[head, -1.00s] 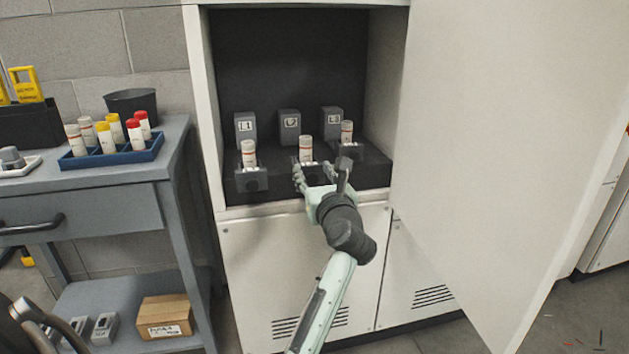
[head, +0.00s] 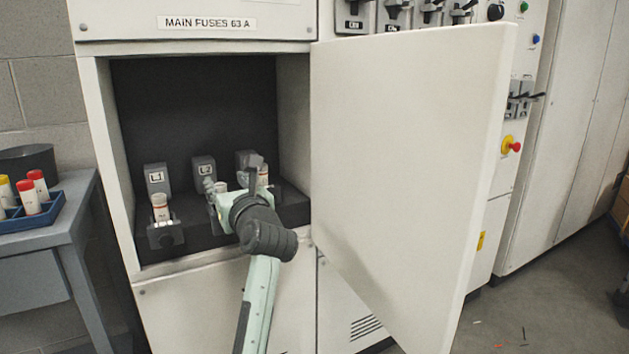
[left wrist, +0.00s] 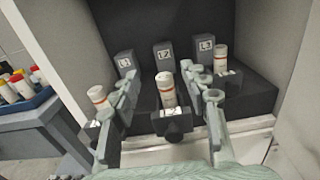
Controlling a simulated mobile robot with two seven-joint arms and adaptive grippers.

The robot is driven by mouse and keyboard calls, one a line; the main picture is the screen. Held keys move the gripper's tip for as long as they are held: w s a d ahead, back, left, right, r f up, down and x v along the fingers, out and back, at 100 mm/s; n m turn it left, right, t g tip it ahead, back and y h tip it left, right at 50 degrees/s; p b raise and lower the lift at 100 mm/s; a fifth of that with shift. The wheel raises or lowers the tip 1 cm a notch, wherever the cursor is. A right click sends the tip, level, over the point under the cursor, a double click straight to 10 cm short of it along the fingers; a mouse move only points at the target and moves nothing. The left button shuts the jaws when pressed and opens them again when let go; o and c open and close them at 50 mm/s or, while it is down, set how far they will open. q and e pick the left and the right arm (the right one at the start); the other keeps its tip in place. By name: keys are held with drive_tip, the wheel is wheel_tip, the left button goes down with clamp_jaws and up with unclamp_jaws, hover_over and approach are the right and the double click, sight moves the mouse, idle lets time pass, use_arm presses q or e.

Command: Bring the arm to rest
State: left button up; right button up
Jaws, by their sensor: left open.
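My left gripper (head: 231,184) is open and empty at the front of the open fuse compartment (head: 190,95). In the left wrist view its two fingers stand apart, with the middle fuse (left wrist: 166,88) showing between and beyond them. That fuse sits upright in its dark holder under the L2 block. The left fuse (head: 160,207) stands in front of the L1 block (head: 157,178). The right fuse (head: 263,175) stands in front of the L3 block and is partly hidden by the gripper. In the head view the gripper largely hides the middle fuse. My right gripper is not in view.
The cabinet door (head: 405,170) stands open just right of my left arm. A grey bench (head: 30,245) with a blue rack (head: 62,205) of capped fuses is at the left. Switches and a red button (head: 514,146) are beyond the door. The floor at right is mostly clear.

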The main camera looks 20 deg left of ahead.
use_arm(q)
drive_tip(key=d+m+t+h, duration=0.8)
drive_tip(key=d+m+t, duration=0.4)
drive_tip(key=m, duration=1.1)
drive_tip(key=s+d+f+m+g+h, duration=0.2)
drive_tip(key=d+f+m+g+h, duration=0.25)
drive_tip(key=f+m, duration=0.5)
drive_tip(key=s+d+f+m+g+h, duration=0.25)
drive_tip(key=d+f+m+h, duration=0.4)
drive_tip(key=f, duration=0.65)
drive_tip(key=s+a+f+m+g+y, duration=0.1)
drive_tip(key=s+f+m+g, duration=0.25)
drive_tip(key=f, duration=0.45)
drive_tip(key=s+a+f+m+g+y, duration=0.15)
drive_tip(key=s+f+g, duration=0.3)
drive_tip(key=f, duration=0.45)
drive_tip(key=s+a+f+m+g+y, duration=0.1)
drive_tip(key=s+a+f+g+y, duration=0.1)
drive_tip(key=s, duration=0.6)
drive_tip(key=s+a+f+m+g+y, duration=0.2)
drive_tip(key=s+a+f+g, duration=0.1)
drive_tip(key=s+a+f, duration=0.3)
drive_tip(key=s+f, duration=0.2)
drive_tip(key=s, duration=0.1)
drive_tip(key=shift+a+f+g, duration=0.25)
drive_tip(key=shift+a+g, duration=0.1)
drive_tip(key=shift+g, duration=0.05)
